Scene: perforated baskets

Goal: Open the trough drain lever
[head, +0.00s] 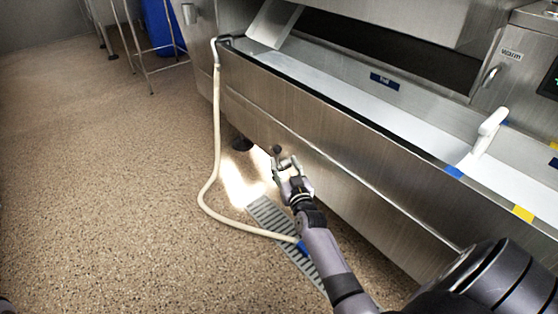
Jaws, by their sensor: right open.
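A long stainless steel trough (330,150) runs from the upper left to the lower right. A small dark knob (277,149), which looks like the end of the drain lever, shows low on its front side. The rest of the lever is hidden or too small to make out. My right gripper (287,163) is open and empty, just below and right of the knob, close to the trough's front face. I cannot tell whether a finger touches the knob.
A cream hose (216,130) hangs from the trough's left end and curves over the floor to a blue end by a slotted floor drain (270,215), under my right arm. A white-handled tool (487,130) stands in the trough at right. The speckled floor at left is clear.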

